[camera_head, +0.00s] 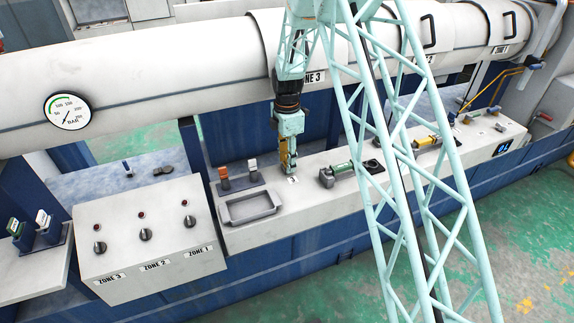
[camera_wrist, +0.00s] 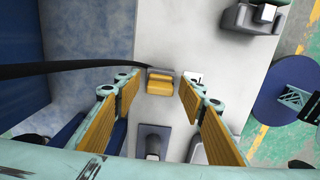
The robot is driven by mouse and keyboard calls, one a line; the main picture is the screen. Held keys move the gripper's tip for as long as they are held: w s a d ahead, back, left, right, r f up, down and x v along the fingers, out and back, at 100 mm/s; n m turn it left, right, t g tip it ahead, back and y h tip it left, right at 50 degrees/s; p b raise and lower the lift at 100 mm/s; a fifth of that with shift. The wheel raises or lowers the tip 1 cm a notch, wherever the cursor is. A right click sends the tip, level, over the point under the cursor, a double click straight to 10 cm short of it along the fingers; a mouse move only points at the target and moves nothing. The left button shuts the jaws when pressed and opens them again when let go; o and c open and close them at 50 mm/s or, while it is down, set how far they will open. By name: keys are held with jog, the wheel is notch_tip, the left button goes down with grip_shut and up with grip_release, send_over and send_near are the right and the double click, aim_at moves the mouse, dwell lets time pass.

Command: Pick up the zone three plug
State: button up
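In the wrist view, a yellow-orange block-shaped plug (camera_wrist: 159,87) with a grey back part sits on the pale bench top. A black cable runs from the left edge to its back. My gripper (camera_wrist: 158,92) is open, with its orange-padded fingers left and right of the plug and gaps on both sides. In the head view, my gripper (camera_head: 289,170) points down close over the bench top, under the pipe's ZONE 3 label (camera_head: 312,77). There the plug is hard to tell from the yellow finger pads.
An orange-topped plug (camera_head: 223,178) and a white-topped plug (camera_head: 254,170) stand left of my gripper, behind a grey tray (camera_head: 249,206). A green-handled device (camera_head: 340,169) lies to the right. The large white pipe (camera_head: 170,65) runs behind. A control box (camera_head: 150,235) stands front left.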

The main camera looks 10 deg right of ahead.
dwell(0.3)
jog(key=c, duration=0.8)
jog(key=shift+c, duration=0.2)
jog(key=shift+r, duration=0.2)
jog(key=shift+r+p, duration=0.6)
jog(key=shift+r, duration=1.1)
jog(key=s+r+p, duration=0.1)
jog(key=s, duration=1.5)
jog(key=shift+d+r+p, duration=0.15)
jog(key=shift+p, duration=0.25)
